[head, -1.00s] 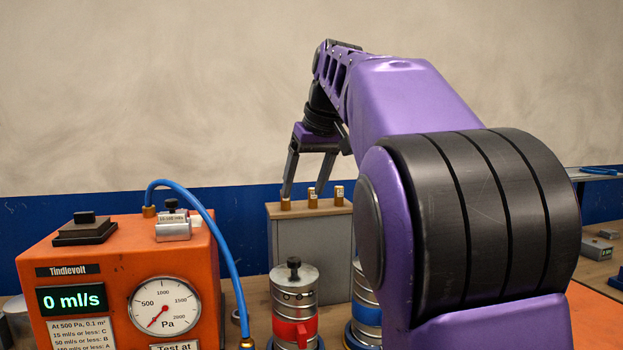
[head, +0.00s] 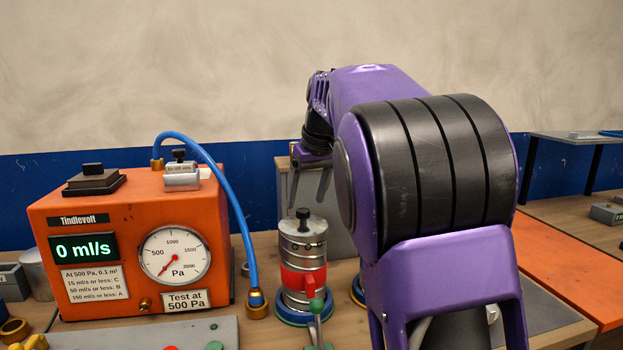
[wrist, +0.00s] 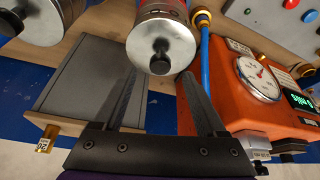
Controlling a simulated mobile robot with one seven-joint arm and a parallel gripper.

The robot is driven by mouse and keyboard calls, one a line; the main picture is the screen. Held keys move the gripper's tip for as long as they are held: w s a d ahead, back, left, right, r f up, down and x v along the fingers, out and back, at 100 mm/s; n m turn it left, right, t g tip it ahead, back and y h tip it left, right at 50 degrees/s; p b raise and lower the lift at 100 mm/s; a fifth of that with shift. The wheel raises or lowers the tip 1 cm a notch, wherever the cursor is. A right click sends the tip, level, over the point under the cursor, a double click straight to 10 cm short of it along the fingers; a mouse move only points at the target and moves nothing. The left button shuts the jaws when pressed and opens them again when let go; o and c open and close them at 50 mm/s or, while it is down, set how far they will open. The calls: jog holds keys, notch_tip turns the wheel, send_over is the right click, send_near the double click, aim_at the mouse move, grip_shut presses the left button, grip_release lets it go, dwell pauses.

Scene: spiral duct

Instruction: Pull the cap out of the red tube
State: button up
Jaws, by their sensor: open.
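The red tube (head: 302,283), a metal cylinder with a red band, stands upright on a blue base in the head view. Its silver cap (head: 304,233) with a dark knob (head: 303,214) sits at the top. In the wrist view the knob (wrist: 160,64) and cap (wrist: 161,44) appear at upper middle, lined up between my fingertips. My gripper (head: 308,200) points down behind and above the tube, partly hidden by my arm. It is open and empty, its fingers apart (wrist: 158,75); I cannot tell whether they reach the knob's depth.
An orange tester (head: 130,240) with a gauge stands left, its blue hose (head: 230,215) curving down close to the tube. A grey cabinet (head: 338,237) stands behind. Another metal cylinder (wrist: 38,20) shows upper left in the wrist view. A grey control panel (head: 140,335) lies in front.

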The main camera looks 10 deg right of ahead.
aim_at(303, 210)
jog(key=shift+x, duration=1.85)
grip_shut()
jog(key=c, duration=0.7)
grip_release()
jog(key=shift+r, duration=0.1)
jog(key=shift+c, duration=0.2)
grip_shut()
jog(key=shift+r, duration=0.1)
jog(key=shift+r+p, duration=3.05)
jog(key=shift+r, duration=0.1)
